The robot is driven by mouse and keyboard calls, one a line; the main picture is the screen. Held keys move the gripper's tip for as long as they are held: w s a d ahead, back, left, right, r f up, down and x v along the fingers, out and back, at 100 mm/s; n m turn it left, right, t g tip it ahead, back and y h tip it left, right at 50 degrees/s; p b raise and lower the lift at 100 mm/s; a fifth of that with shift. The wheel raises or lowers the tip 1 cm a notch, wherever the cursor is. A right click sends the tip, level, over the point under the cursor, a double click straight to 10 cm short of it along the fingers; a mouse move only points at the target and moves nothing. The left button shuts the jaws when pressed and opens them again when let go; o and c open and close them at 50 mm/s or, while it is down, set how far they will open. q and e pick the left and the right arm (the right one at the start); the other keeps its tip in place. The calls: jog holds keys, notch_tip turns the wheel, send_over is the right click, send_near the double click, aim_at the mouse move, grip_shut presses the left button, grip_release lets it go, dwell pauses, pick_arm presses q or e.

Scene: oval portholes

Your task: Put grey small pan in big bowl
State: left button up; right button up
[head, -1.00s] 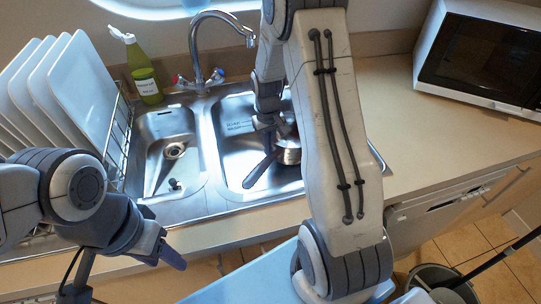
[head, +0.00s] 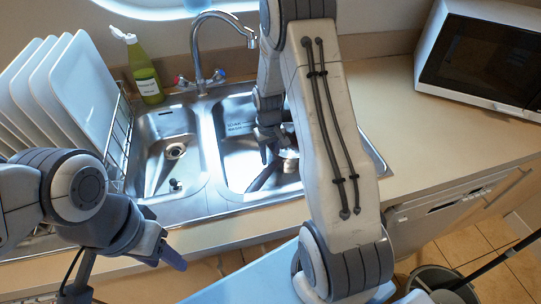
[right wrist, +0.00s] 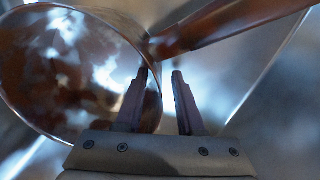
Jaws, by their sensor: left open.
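The grey small pan (head: 289,163) sits in the right sink basin, partly hidden behind my right arm. Its dark handle (head: 264,178) points toward the lower left. My right gripper (head: 268,150) is down in the basin beside the pan, near where the handle joins. In the right wrist view the fingers (right wrist: 160,85) are apart, with the pan's rim (right wrist: 157,105) close to the left finger and the handle (right wrist: 235,22) crossing just beyond the fingertips. My left gripper (head: 168,258) is open and empty in front of the counter. I cannot make out a big bowl.
The left sink basin (head: 165,150) holds only a small dark plug. The tap (head: 195,45) rises behind the sink. White plates (head: 75,85) stand in a rack at left, beside a green bottle (head: 146,75). A microwave (head: 485,55) stands at right; the counter (head: 430,140) before it is clear.

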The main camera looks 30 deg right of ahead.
jog(key=shift+r, duration=0.1)
notch_tip(320, 180, up, 12)
jog(key=shift+a+f, duration=0.1)
jog(key=shift+a, duration=0.05)
jog(key=s+a+r+n, duration=0.1)
jog(key=s+a+r, duration=0.1)
jog(key=a, duration=0.4)
jog(key=s+a+r+n, duration=0.2)
jog(key=s+a, duration=0.2)
jog(key=a, duration=0.1)
jog(key=s+a+r+n, duration=0.1)
jog(key=s+a+r, duration=0.1)
jog(key=a, duration=0.4)
jog(key=shift+s+a+r, duration=0.1)
jog(key=shift+s+a, duration=0.25)
jog(key=shift+s, duration=0.2)
jog(key=s+a, duration=0.1)
jog(key=s, duration=0.1)
jog(key=s+a+n, duration=0.1)
jog(key=s+a, duration=0.1)
jog(key=s+a+r+n+y, duration=0.1)
jog(key=s, duration=0.2)
jog(key=shift+a+r, duration=0.1)
jog(key=shift+a, duration=0.2)
jog(key=s+a+n, duration=0.1)
jog(key=s+n, duration=0.1)
jog(key=s, duration=0.6)
jog(key=shift+s+a, duration=0.35)
jog(key=shift+a, duration=0.05)
jog(key=shift+r, duration=0.1)
